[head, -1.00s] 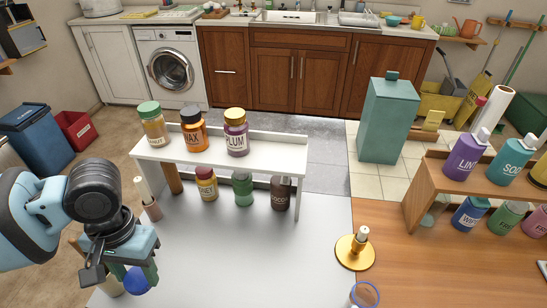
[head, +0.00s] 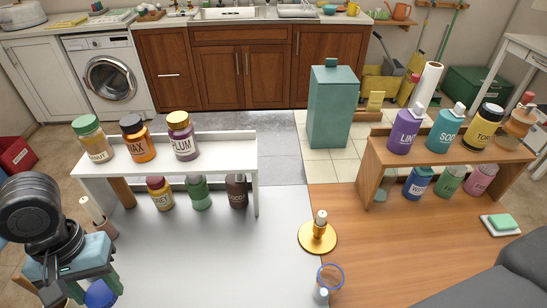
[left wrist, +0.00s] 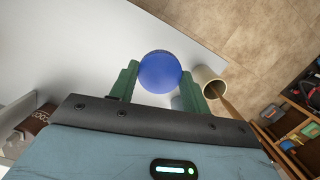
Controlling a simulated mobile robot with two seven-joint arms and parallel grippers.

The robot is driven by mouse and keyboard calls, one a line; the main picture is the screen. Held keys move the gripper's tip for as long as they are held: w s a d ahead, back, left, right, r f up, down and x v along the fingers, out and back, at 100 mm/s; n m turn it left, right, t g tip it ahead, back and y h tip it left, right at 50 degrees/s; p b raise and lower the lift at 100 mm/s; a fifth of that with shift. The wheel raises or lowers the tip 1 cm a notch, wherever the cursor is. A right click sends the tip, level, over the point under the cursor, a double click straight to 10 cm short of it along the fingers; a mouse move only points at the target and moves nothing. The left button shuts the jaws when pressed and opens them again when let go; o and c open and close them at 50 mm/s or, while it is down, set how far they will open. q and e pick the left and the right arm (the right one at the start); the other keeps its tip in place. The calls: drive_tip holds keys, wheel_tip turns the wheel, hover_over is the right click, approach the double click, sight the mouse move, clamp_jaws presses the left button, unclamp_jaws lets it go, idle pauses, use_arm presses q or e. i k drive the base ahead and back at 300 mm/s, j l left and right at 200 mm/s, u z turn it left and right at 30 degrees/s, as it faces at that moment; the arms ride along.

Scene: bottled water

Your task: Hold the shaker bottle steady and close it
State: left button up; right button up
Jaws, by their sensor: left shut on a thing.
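My left gripper (head: 88,290) is at the lower left of the head view, over the grey table's left part. Its green fingers are shut on a round blue thing, which looks like a lid or cap (head: 101,294). It also shows between the fingertips in the left wrist view (left wrist: 160,72). A clear container with a blue rim (head: 331,277), perhaps the shaker bottle, stands at the bottom middle of the head view, its lower part cut off. A small white-topped item (head: 321,296) is in front of it. My right gripper is not in view.
A gold candle holder (head: 318,237) stands behind the clear container. A white shelf with jars (head: 165,167) is at the left, a wooden shelf with bottles (head: 440,160) at the right. A beige cup (left wrist: 208,82) is close beside my left fingers. The grey table's middle is clear.

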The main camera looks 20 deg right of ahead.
sight(329, 280)
drive_tip(key=z, duration=1.7)
drive_tip(key=k+j, duration=0.6)
drive_tip(key=k, duration=0.15)
